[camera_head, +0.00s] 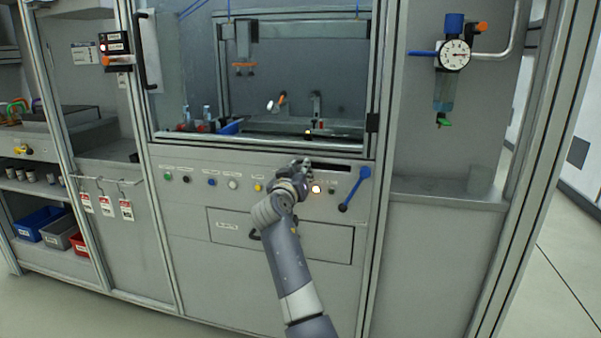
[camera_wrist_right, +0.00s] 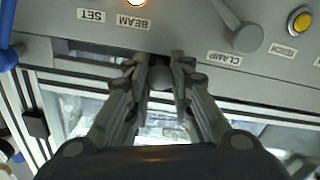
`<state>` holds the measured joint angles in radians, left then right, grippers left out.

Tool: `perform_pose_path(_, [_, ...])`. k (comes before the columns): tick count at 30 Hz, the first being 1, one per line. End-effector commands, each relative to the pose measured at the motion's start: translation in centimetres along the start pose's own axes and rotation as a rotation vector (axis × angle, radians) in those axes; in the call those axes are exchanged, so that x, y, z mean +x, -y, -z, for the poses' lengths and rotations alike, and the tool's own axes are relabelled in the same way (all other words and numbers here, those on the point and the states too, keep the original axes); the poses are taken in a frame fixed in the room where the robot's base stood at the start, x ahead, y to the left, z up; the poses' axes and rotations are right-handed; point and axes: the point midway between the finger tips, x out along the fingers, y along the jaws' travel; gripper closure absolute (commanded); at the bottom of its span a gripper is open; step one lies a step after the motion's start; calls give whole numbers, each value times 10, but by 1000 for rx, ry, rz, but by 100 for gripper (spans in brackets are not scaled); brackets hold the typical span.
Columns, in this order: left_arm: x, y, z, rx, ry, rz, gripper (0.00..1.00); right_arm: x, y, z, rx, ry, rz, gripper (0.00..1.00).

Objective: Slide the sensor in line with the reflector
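My right gripper (camera_head: 292,172) is at the top of the front panel, below the window. In the right wrist view its fingers (camera_wrist_right: 160,62) stand on both sides of a round grey knob (camera_wrist_right: 160,77), near a dark slot (camera_wrist_right: 105,56). The gap at the knob is small, and I cannot tell whether the fingers press on it. The slot also shows in the head view (camera_head: 332,165), right of the gripper. I cannot surely tell the sensor or the reflector among the small parts behind the window (camera_head: 310,105). My left gripper is not in view.
A lit lamp (camera_head: 316,189) marked BEAM is beside the gripper. A blue-ended lever (camera_head: 354,188) stands to the right. A yellow button (camera_head: 258,188) and several other buttons line the panel to the left. A drawer front (camera_head: 235,229) lies below.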

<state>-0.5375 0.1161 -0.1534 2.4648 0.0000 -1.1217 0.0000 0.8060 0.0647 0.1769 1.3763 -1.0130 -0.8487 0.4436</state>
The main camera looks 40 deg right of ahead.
Motion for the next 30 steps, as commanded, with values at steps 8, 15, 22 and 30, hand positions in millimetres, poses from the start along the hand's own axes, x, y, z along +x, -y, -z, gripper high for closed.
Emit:
perform_pose_path(8, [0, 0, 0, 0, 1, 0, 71, 0, -1, 0, 1, 0, -3, 57])
perform_pose_path(15, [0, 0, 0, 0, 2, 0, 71, -4, 0, 0, 0, 0, -1, 57])
perform_pose_path(22, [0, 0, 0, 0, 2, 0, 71, -38, 1, 0, 3, 0, 2, 57])
perform_pose_path(30, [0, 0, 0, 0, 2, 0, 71, -93, -1, 0, 3, 1, -1, 57])
